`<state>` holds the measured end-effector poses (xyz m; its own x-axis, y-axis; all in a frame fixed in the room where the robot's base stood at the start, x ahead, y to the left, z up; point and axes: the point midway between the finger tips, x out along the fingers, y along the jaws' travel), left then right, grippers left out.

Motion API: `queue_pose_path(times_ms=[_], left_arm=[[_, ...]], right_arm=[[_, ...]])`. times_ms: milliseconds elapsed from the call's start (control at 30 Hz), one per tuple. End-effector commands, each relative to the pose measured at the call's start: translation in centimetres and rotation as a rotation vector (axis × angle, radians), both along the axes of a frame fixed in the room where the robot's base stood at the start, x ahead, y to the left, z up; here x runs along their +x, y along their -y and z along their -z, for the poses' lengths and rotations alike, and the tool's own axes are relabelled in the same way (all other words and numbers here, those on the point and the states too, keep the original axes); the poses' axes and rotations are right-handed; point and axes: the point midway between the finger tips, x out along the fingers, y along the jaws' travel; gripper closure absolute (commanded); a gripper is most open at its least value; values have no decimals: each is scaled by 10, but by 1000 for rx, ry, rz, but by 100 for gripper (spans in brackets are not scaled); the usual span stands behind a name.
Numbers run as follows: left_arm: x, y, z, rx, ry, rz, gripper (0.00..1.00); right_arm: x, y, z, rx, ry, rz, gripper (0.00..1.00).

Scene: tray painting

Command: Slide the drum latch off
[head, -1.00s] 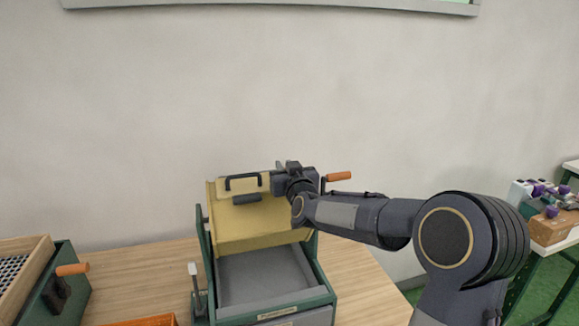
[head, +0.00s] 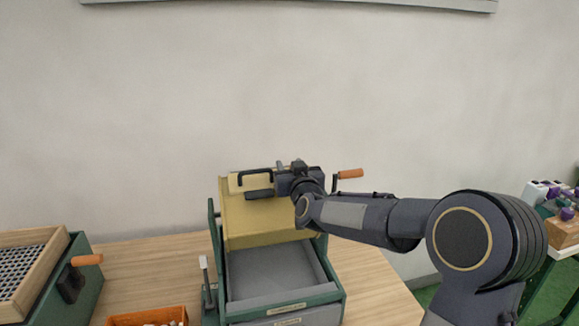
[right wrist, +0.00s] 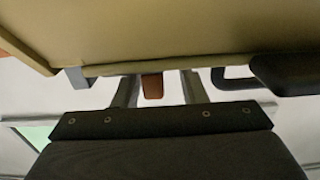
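The yellow drum (head: 254,222) sits in a green frame (head: 331,290). A black loop handle (head: 256,174) and a dark bar (head: 259,194) show at its top; I cannot tell which is the latch. The right wrist view shows the drum's underside or edge (right wrist: 150,35), a dark block (right wrist: 290,73) and a grey tab (right wrist: 77,77). My right gripper (head: 285,180) is at the drum's upper right, beside the handle. Its two fingers (right wrist: 160,89) stand apart, with no thing visibly held. My arm hides part of the drum. My left gripper is not in view.
An orange-handled crank (head: 349,174) sticks out right of the drum, close behind my gripper. A grey tray (head: 270,275) lies below the drum. A grey lever (head: 206,280) stands at left. An orange bin (head: 150,318) and a sieve box (head: 55,270) are further left.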

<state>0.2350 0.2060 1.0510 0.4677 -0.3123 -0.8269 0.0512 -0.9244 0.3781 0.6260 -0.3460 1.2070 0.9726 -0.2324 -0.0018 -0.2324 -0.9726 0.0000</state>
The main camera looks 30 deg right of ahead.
Motion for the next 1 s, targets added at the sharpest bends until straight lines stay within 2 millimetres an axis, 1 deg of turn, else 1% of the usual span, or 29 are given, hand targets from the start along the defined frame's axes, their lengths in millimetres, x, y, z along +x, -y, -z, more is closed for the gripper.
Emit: queue_pose_path(times_ms=[33,200,300,400,533,1000], left_arm=[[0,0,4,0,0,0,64],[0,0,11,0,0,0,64],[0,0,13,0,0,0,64],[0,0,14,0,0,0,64],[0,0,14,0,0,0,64],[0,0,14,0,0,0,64]], right_arm=[[-9,-2,1,0,2,-1,62],[-38,-10,1,1,2,-2,62],[-52,-13,0,1,3,-2,62],[-61,-15,0,1,2,-2,62],[-65,-16,1,0,1,-2,62],[-66,-17,1,3,-2,-5,62]])
